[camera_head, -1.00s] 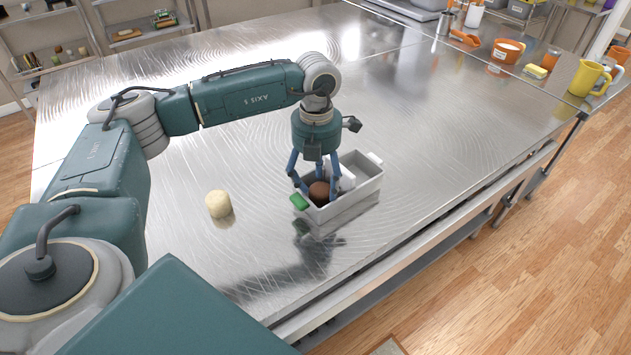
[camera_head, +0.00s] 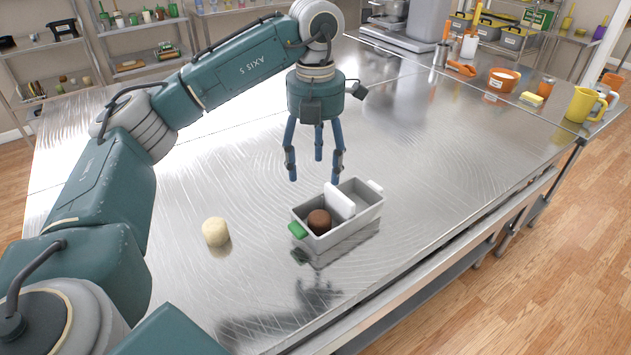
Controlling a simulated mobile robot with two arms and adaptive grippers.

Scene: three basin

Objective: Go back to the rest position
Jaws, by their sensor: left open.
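My left gripper (camera_head: 316,168) hangs above the metal table (camera_head: 420,170), fingers spread, open and empty. It is above and a little to the left of a grey basin (camera_head: 336,236). In the basin's left part lies a brown round object (camera_head: 319,221). A white panel (camera_head: 340,201) stands tilted across the middle of the basin. A green tab (camera_head: 297,230) shows at the basin's left end and a white tab (camera_head: 375,187) at its right end. My right gripper is not in view.
A pale cream round object (camera_head: 215,232) sits on the table to the left of the basin. A yellow mug (camera_head: 583,104), an orange bowl (camera_head: 503,80) and a yellow sponge (camera_head: 531,99) stand at the far right.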

